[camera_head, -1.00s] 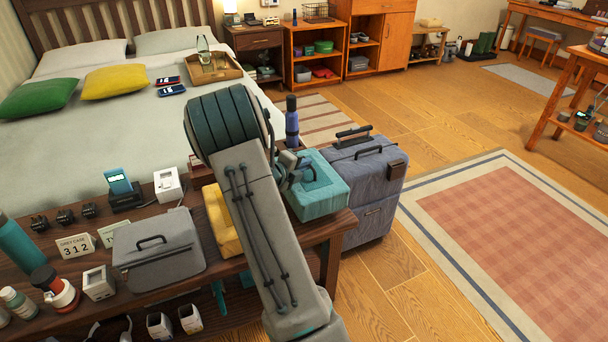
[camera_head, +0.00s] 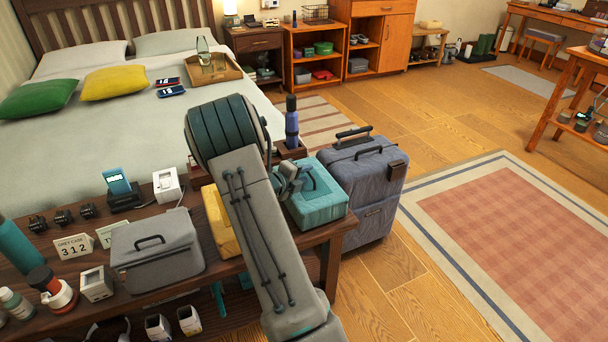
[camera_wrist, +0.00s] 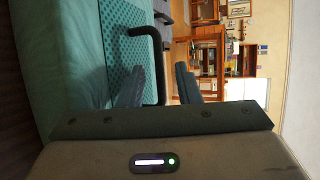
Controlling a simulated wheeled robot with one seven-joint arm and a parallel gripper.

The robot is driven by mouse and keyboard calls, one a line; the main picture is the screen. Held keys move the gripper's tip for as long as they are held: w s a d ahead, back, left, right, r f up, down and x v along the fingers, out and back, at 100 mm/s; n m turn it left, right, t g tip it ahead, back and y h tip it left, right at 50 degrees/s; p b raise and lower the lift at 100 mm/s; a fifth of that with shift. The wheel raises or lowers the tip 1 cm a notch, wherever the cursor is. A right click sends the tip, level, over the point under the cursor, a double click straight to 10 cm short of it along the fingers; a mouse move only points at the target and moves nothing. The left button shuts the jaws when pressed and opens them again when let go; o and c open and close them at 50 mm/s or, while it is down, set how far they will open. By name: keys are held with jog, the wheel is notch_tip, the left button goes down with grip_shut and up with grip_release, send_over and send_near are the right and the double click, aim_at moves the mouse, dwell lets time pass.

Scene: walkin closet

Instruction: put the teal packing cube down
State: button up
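The teal packing cube (camera_head: 318,208) sits at the right end of the dark wooden bench (camera_head: 337,232), upright and seemingly resting on its top. In the wrist view the cube (camera_wrist: 75,60) fills the left side, with its dark handle (camera_wrist: 157,65) sticking out toward the fingers. My gripper (camera_head: 294,178) is at the cube's upper left side; my arm hides part of it. In the wrist view my gripper's (camera_wrist: 162,75) two fingers stand apart, with the handle between them, nearer the left finger, and clear space beside the right one.
A grey case (camera_head: 158,250) and a yellow cube (camera_head: 220,222) stand left of the teal cube. A blue bottle (camera_head: 292,125) stands behind it. A blue-grey suitcase (camera_head: 368,190) stands on the floor close to the bench's right end. Open floor lies further right.

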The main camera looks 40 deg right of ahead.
jog(key=shift+r, duration=0.25)
jog(key=a+r+n+t+y, duration=0.1)
jog(key=a, duration=0.3)
jog(key=a+r+n+t+p, duration=0.1)
jog(key=a+r, duration=0.1)
jog(key=a, duration=0.3)
jog(key=w+a+r+n+t+y, duration=0.1)
jog(key=a+r+n, duration=0.1)
jog(key=a, duration=0.3)
jog(key=shift+a+r+y+p, duration=0.1)
jog(key=shift+a+y+p, duration=0.05)
jog(key=shift+y+p, duration=0.2)
jog(key=s+a+r+n+t+y, duration=0.1)
jog(key=a+r+n+y, duration=0.2)
jog(key=a+n+y, duration=0.35)
jog(key=s+a+r+n+t+y, duration=0.2)
jog(key=a+r+n+y, duration=0.15)
jog(key=a+n, duration=0.65)
jog(key=s+a+n+g, duration=0.1)
jog(key=s+n+g, duration=0.2)
jog(key=s+n, duration=0.4)
jog(key=s+a+n+g+y, duration=0.1)
jog(key=s+n+g, duration=0.3)
jog(key=s, duration=1.2)
jog(key=r+n, duration=0.1)
jog(key=n, duration=0.3)
jog(key=shift+s+a, duration=0.25)
jog(key=shift+a, duration=0.1)
